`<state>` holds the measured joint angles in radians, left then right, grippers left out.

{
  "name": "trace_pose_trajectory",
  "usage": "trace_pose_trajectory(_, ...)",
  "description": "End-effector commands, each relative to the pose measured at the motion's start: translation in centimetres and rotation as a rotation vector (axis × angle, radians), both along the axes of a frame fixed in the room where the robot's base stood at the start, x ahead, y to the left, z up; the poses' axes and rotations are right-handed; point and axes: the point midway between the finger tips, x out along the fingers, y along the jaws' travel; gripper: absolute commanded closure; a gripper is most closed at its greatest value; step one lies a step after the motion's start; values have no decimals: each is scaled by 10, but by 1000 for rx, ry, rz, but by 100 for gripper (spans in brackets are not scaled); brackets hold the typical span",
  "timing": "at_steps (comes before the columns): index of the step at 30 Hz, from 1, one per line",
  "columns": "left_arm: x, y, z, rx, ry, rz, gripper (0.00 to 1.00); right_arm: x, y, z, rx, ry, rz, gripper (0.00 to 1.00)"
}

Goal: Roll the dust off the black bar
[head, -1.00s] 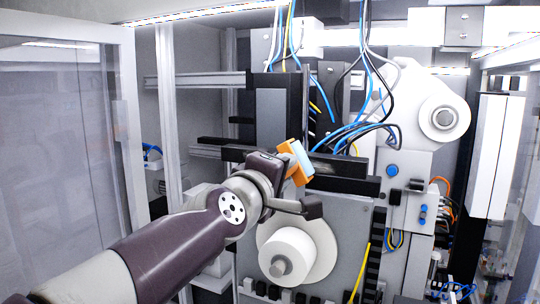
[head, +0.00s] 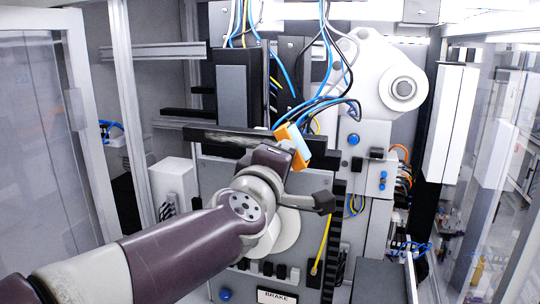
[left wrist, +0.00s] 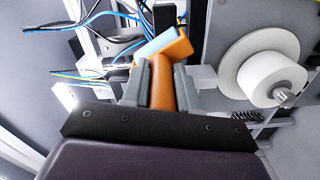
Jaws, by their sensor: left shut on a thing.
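The black bar (head: 205,134) runs across the front of the machine in the head view. A greyish dusty streak shows on its face left of the roller. My left gripper (head: 278,156) is shut on the orange handle of a hand roller, also seen between the fingers in the left wrist view (left wrist: 162,85). The roller's pale blue cylinder (head: 299,146) is in front of the bar's right half; I cannot tell whether it touches. The cylinder also shows beyond the fingers in the left wrist view (left wrist: 158,46). My right gripper is not in view.
Blue, black and yellow cables (head: 325,100) hang just above and behind the roller. A white reel (head: 403,88) is at the upper right. A clear door panel (head: 40,150) stands at left.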

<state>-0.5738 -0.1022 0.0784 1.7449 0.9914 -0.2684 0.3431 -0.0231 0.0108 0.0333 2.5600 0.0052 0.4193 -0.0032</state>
Motion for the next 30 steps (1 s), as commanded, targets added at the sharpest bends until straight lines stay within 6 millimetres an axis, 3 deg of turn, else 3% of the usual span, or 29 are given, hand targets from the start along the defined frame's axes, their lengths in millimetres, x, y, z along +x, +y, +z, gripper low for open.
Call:
trace_pose_trajectory(8,-1,0,1,-1,-2,1,100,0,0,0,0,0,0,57)
trace_pose_trajectory(21,-51,18,2,-2,-3,1,100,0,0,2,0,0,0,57)
trace_pose_trajectory(30,-57,20,1,-1,-1,2,100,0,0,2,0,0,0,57)
